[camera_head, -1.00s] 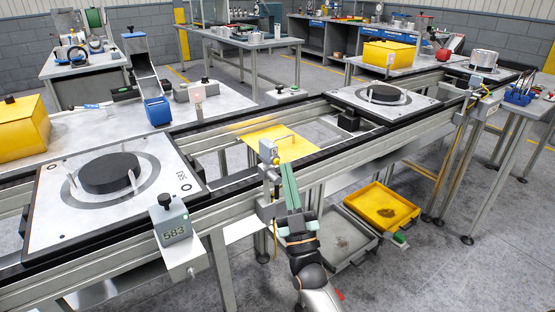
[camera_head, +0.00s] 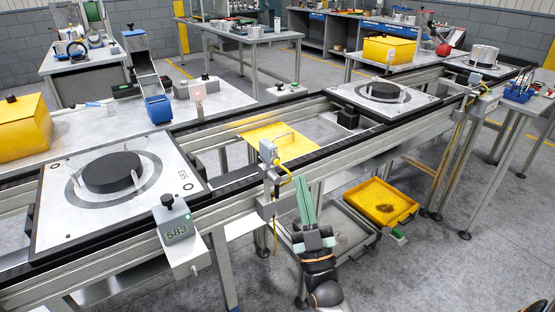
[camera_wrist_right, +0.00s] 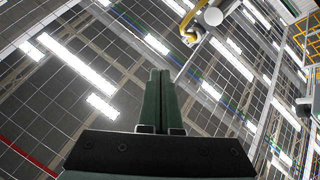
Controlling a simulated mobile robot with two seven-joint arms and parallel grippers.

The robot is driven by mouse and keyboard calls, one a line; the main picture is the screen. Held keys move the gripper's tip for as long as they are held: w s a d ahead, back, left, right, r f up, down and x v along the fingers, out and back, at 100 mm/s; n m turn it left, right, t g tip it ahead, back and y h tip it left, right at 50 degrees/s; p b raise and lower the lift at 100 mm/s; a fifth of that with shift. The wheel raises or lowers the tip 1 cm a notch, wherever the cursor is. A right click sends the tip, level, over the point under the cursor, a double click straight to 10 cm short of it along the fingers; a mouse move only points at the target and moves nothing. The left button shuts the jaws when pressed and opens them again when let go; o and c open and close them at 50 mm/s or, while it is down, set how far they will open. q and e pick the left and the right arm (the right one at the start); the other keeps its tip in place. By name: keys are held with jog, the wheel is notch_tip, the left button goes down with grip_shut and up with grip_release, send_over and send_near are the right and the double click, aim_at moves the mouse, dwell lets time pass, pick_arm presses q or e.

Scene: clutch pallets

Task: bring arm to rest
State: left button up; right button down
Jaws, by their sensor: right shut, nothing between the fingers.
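My right gripper (camera_head: 307,207) stands in front of the conveyor frame in the head view, with its green fingers pointing up. The fingers are pressed together with nothing between them. In the right wrist view the shut fingers (camera_wrist_right: 158,100) point toward the ceiling lights. Free space shows around the gripper, and it appears apart from the rail. My left gripper is not in view; a dark rounded piece at the bottom edge is too little to tell.
The conveyor frame (camera_head: 245,201) runs diagonally, carrying a near pallet (camera_head: 75,235) and a far pallet (camera_head: 345,96) with black discs. A yellow tray (camera_head: 381,203) sits low at right. Open floor (camera_head: 440,270) lies at lower right.

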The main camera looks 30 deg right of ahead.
dwell(0.8)
jog(key=s+a+f+n+g+y+p, duration=0.1)
jog(key=s+a+f+g+y+p, duration=0.2)
jog(key=f, duration=0.5)
jog(key=s+a+f+n+g+y+p, duration=0.1)
jog(key=a+f+g+y+p, duration=0.2)
jog(key=a+f+g+y, duration=0.3)
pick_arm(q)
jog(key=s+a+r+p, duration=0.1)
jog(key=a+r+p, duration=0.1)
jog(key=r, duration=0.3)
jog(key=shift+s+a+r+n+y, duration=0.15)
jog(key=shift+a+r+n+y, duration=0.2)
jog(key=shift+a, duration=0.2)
pick_arm(e)
jog(key=s+a+f+g, duration=0.2)
jog(key=s+f+g, duration=0.1)
jog(key=s+f, duration=0.3)
jog(key=s+a+f+m+g, duration=0.1)
jog(key=s+f+g, duration=0.3)
jog(key=s+f, duration=0.2)
jog(key=shift+s+a+f, duration=0.3)
jog(key=shift+s+a, duration=0.1)
jog(key=shift+s, duration=0.35)
